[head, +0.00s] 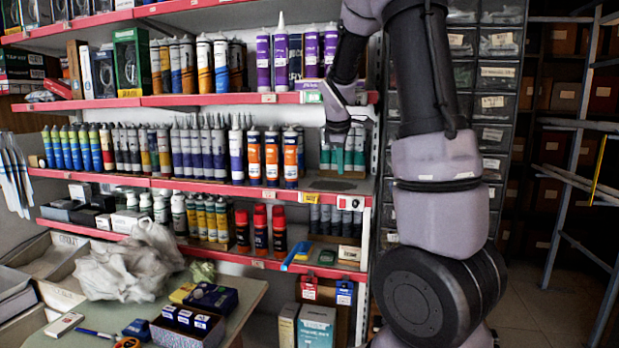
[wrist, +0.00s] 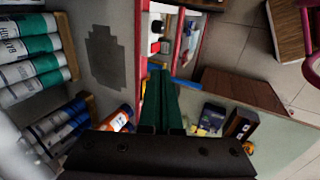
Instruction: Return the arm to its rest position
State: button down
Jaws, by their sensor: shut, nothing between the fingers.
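My gripper (head: 338,158) hangs in front of the shelf rack at the middle shelf, to the right of the orange and dark cartridges. My arm reaches up from the lower right, bends above the top of the picture and comes down to the gripper. In the wrist view the dark green fingers (wrist: 161,82) lie together, shut with nothing between them. Teal tubes sit close behind the gripper in the head view, so the fingertips are hard to separate from them.
A red-edged shelf rack (head: 215,99) full of cartridges stands close to my gripper. Grey drawers (head: 496,75) stand behind my arm. A table (head: 248,292) at lower left holds a plastic bag (head: 130,262) and small boxes. Floor (head: 540,305) is open at lower right, beside a metal frame (head: 573,185).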

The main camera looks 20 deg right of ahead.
jog(key=s+a+r+m+t+y, duration=0.1)
jog(key=s+a+r+m, duration=0.2)
jog(key=s, duration=0.6)
jog(key=s+a+r+m+t+y, duration=0.1)
jog(key=s+a+r+m+y, duration=0.1)
jog(key=s+a+m, duration=0.4)
jog(key=s+a+r+m+t+y, duration=0.1)
jog(key=s+a+r+m, duration=0.3)
jog(key=s, duration=0.8)
jog(key=shift+a+r+m+y, duration=0.15)
jog(key=shift+a+m+y, duration=0.4)
jog(key=shift+m, duration=0.55)
jog(key=shift+a, duration=0.1)
